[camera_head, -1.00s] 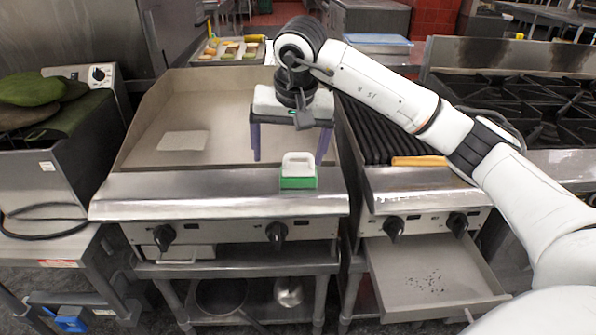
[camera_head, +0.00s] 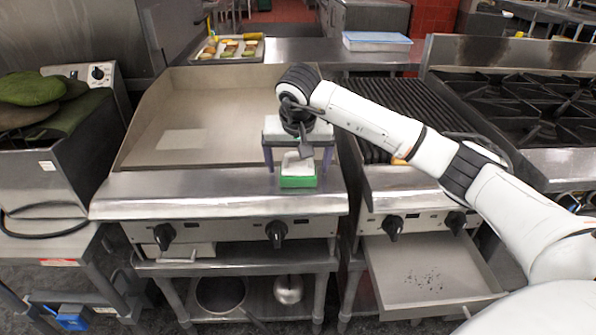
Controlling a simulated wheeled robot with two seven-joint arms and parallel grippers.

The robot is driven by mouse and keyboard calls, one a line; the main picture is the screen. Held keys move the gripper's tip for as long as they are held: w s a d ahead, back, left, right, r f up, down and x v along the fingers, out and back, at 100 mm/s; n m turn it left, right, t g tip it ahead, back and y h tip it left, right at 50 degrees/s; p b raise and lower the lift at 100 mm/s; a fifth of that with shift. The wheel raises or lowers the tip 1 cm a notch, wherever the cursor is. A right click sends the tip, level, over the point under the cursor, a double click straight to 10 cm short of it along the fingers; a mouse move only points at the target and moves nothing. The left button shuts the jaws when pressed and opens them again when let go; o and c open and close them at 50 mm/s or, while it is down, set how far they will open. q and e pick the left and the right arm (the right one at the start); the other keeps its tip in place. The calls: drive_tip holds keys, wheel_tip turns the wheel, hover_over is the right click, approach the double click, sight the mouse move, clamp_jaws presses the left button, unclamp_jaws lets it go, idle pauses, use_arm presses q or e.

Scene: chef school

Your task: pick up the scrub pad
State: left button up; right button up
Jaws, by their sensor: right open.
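The scrub pad (camera_head: 298,181) has a green base and a white handle on top. It rests on the front metal ledge of the flat griddle (camera_head: 215,115), near its right end. My right gripper (camera_head: 298,166) is open above and just behind the pad. One finger shows on each side of the white handle, and the fingertips look about level with it. I cannot tell whether they touch it. The wrist hides part of the griddle behind. My left gripper is not in view.
A ribbed grill (camera_head: 400,100) stands right of the griddle, with an open drawer (camera_head: 425,275) below it. A burner range (camera_head: 530,110) is further right. A tray of food (camera_head: 230,48) lies behind. The griddle's left part is clear.

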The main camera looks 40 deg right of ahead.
sight(298, 163)
drive_tip(key=c, duration=1.2)
wheel_tip(298, 163, up, 10)
